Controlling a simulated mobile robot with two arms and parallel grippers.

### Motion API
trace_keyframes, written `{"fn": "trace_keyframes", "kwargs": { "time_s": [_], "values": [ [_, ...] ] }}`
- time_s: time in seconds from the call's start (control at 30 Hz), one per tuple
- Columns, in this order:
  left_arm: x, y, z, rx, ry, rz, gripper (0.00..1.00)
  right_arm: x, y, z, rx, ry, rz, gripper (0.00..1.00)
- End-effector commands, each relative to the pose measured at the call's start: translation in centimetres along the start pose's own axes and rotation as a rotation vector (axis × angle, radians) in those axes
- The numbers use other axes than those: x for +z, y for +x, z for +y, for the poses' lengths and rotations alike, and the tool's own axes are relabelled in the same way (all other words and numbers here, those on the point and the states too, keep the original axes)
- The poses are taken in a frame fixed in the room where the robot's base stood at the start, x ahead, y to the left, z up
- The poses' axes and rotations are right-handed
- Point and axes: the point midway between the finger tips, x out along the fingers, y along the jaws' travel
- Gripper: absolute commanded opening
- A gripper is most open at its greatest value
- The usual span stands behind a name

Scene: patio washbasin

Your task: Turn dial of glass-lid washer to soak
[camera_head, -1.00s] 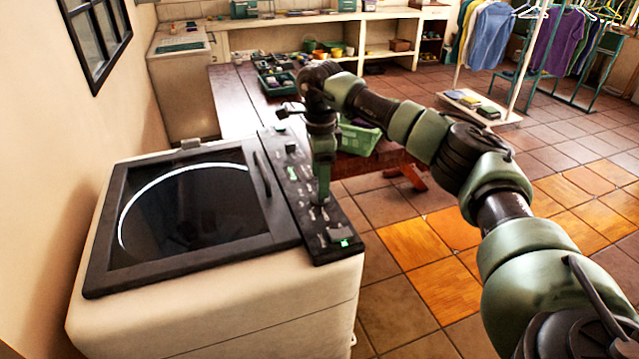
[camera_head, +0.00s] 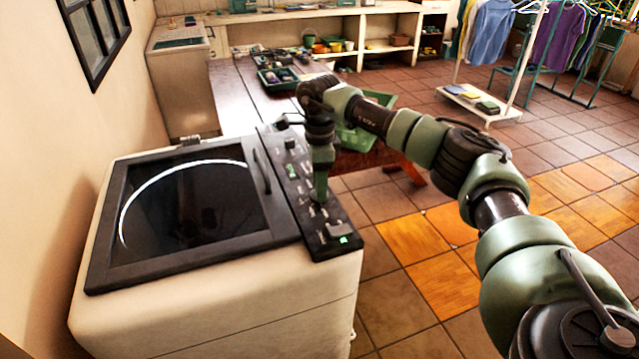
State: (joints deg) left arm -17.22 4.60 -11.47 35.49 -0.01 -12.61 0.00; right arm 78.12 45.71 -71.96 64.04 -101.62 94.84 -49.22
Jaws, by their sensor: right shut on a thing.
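The glass-lid washer (camera_head: 215,318) stands at the left, with its dark glass lid (camera_head: 185,210) closed. A black control panel (camera_head: 335,240) with small white markings and green marks runs along the right side of its top. My right gripper (camera_head: 320,196) points down onto the middle of this panel, its fingers shut on the dial there. The dial itself is hidden by the fingers, so its setting cannot be read. A knob (camera_head: 289,144) shows farther up the panel. My left gripper is not in view.
A dark wooden table (camera_head: 232,95) with a tray (camera_head: 280,78) stands behind the washer. A green crate (camera_head: 358,138) is beyond my right wrist. A wall with a window (camera_head: 97,38) is close at the left. Tiled floor (camera_head: 400,318) is open at the right.

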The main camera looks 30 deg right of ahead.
Motion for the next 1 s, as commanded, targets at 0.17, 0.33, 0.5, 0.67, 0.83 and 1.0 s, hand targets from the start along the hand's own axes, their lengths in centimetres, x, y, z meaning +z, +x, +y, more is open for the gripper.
{"fn": "trace_keyframes", "kwargs": {
  "time_s": [0.17,0.33,0.5,0.67,0.83,1.0],
  "values": [
    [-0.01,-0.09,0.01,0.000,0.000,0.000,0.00,0.03,-0.09,-0.04,-0.001,0.060,-0.001,0.03],
    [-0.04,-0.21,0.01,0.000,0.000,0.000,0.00,0.03,-0.13,-0.06,-0.001,0.171,-0.001,0.03],
    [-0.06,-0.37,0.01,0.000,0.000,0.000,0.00,0.03,-0.17,-0.07,-0.002,0.324,-0.002,0.03],
    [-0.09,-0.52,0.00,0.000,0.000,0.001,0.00,0.03,-0.17,-0.07,-0.002,0.477,-0.002,0.03],
    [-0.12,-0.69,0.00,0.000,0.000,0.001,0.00,0.03,-0.20,-0.07,-0.002,0.638,-0.002,0.03],
    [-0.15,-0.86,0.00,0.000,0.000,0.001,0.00,0.03,-0.24,-0.09,-0.002,0.800,-0.003,0.03]
  ]
}}
